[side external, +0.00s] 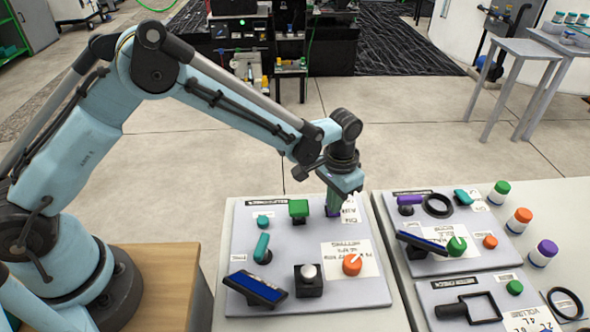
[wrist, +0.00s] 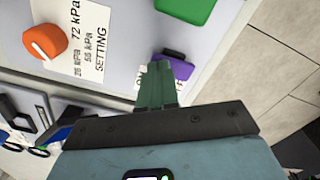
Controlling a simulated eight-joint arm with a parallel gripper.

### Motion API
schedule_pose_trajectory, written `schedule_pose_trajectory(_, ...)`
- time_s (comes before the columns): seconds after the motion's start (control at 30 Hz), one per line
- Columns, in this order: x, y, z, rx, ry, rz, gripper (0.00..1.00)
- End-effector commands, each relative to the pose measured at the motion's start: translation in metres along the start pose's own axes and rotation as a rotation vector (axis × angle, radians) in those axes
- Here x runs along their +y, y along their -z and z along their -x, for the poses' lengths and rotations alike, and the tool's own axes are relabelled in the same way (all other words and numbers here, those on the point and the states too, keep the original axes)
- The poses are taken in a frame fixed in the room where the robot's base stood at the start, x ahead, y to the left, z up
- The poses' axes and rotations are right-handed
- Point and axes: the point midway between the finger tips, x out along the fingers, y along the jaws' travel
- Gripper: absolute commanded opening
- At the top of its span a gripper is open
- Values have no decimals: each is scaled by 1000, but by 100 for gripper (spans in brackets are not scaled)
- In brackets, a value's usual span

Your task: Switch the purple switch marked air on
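The purple switch (wrist: 176,59) is on the grey panel (wrist: 125,45), partly hidden behind my gripper's fingertips in the wrist view. My gripper (wrist: 160,70) has green fingers that point at the switch and overlap its near side. The fingers look close together, but whether anything is between them is hidden. In the side view my gripper (side external: 334,206) points down at the back right corner of the left panel (side external: 240,230). A white label beside it (side external: 350,208) is partly covered, and its text is not fully readable.
The same panel carries a green block (side external: 298,208), a teal lever (side external: 262,248), an orange knob (side external: 351,264), a blue screen (side external: 257,288) and a silver-topped black button (side external: 309,271). Another panel (side external: 470,255) to the right holds more controls. Coloured-capped jars (side external: 519,221) stand farther right.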

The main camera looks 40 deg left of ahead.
Motion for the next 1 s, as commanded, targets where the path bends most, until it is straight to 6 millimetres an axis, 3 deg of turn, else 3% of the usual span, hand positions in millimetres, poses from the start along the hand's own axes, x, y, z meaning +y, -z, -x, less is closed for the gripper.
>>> schedule_pose_trajectory(0.37, 0, 0, -3, 1, 0, 0, 0)
schedule_pose_trajectory(1.0, 0, 0, 42, 0, 0, 0, 0)
